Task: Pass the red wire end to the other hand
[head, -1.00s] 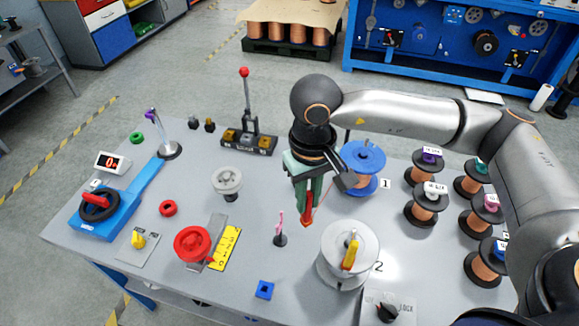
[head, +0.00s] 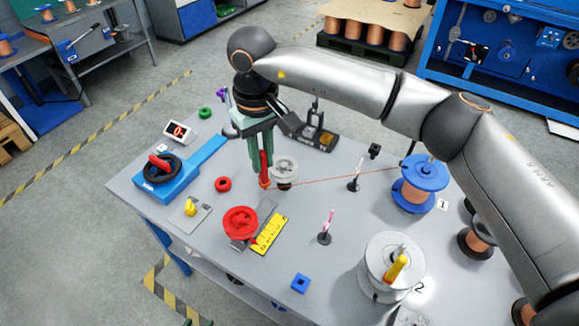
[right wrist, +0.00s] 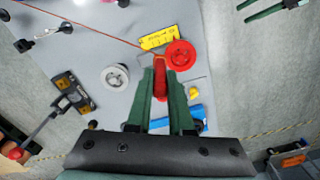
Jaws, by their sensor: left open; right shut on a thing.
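My right gripper (head: 264,182) is shut on the red wire end (head: 263,163) and holds it over the table, beside the grey pulley (head: 285,169). The right wrist view shows the red wire end (right wrist: 160,84) between the two green fingers. The thin red wire (head: 325,180) runs from it to the blue-flanged spool (head: 427,173) marked 1, passing close to a small black post (head: 354,184). Green fingers of my left gripper (right wrist: 262,9) show at the top right edge of the right wrist view, apart from the wire and empty.
A red pulley (head: 240,222) by a yellow scale (head: 270,232) stands in front of the gripper. A blue crank device (head: 165,172), a pink-topped post (head: 325,230) and a grey spool (head: 390,262) marked 2 stand around. A lever stand (head: 318,138) is behind.

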